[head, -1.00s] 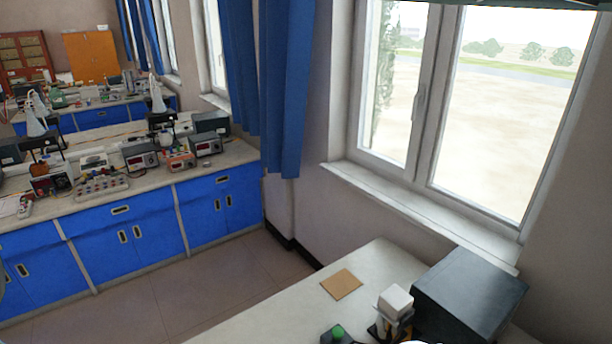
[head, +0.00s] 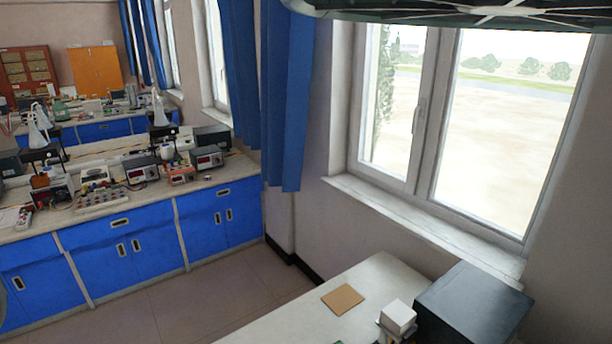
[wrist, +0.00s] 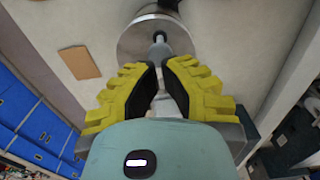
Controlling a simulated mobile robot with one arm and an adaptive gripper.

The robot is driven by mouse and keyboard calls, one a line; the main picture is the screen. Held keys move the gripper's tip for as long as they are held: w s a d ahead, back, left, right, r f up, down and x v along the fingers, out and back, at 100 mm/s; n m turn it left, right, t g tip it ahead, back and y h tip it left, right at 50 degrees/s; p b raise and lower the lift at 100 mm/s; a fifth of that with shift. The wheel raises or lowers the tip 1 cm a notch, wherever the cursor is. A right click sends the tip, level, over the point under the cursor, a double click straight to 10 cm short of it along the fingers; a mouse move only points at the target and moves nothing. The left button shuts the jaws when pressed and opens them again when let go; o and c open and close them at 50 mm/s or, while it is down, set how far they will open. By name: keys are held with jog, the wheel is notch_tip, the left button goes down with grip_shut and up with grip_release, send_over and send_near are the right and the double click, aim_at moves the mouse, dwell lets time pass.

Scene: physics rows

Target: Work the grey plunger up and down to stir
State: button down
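The grey plunger (wrist: 159,49) shows at the top middle of the wrist view. Its shaft runs from a round grey disc (wrist: 128,43) toward my gripper. My gripper (wrist: 160,65) has yellow ribbed fingers with black inner pads, one on each side of the plunger's near end. The fingers look closed on it, with a pale part showing between the pads. The fingers hide part of the handle. What lies under the disc is hidden. Neither plunger nor gripper shows in the head view.
The pale bench top (head: 300,325) carries a brown square (head: 342,299), a white cube (head: 398,317) and a dark box (head: 473,305) near the window. The brown square also shows in the wrist view (wrist: 80,62). Blue cabinets (head: 120,255) stand at left across open floor.

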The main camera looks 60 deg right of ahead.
jog(key=shift+f, duration=0.15)
dwell(0.5)
jog(key=shift+f+b, duration=0.7)
jog(key=shift+b, duration=0.25)
jog(key=shift+f, duration=0.1)
dwell(0.5)
jog(key=shift+f+b, duration=2.55)
jog(key=shift+b, duration=0.15)
jog(key=shift+r+p, duration=1.45)
jog(key=shift+r, duration=1.3)
jog(key=shift+f, duration=0.1)
jog(key=shift+f+b, duration=2.6)
jog(key=shift+r+p, duration=1.25)
jog(key=shift+r, duration=1.45)
